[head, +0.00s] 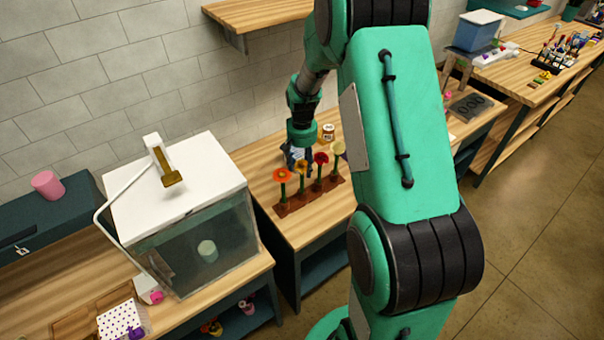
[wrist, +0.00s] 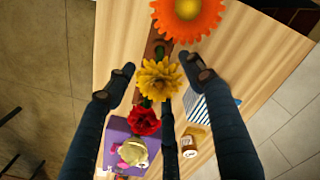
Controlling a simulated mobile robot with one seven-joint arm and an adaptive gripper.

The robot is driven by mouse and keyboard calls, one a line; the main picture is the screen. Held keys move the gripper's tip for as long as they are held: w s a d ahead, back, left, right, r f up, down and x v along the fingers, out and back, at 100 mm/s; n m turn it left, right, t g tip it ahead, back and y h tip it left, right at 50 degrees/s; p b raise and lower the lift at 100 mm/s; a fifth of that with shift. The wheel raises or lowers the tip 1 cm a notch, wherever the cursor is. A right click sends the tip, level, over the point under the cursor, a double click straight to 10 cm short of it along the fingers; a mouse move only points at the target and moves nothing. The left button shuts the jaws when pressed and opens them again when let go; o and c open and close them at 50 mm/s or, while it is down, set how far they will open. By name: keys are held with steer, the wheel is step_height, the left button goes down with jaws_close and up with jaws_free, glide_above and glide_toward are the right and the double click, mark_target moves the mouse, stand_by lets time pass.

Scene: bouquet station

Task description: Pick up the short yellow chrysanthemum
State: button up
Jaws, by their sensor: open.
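A yellow chrysanthemum (wrist: 160,78) with ruffled petals shows in the middle of the wrist view. It stands in the brown rack (head: 297,208), between an orange flower (head: 283,175) and a red flower (head: 321,158); in the head view the yellow bloom (head: 301,167) is small and partly overlapped by my gripper. My gripper (wrist: 161,76) is open above the rack, its dark fingers spread around the yellow bloom and apart from it. In the head view my gripper (head: 298,155) is dark and small. The flower's stem is mostly hidden under its bloom in the wrist view.
A pale yellow flower (head: 339,148) stands at the rack's far end. Behind the rack are a small jar (head: 328,132) and a blue-and-white striped item (wrist: 212,101). A glass tank with a white top (head: 180,190) stands left of the rack.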

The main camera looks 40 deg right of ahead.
stand_by(0.4)
steer(key=c, duration=0.8)
steer(key=shift+r, duration=0.2)
step_height(320, 180, up, 10)
steer(key=shift+f, duration=0.15)
stand_by(0.5)
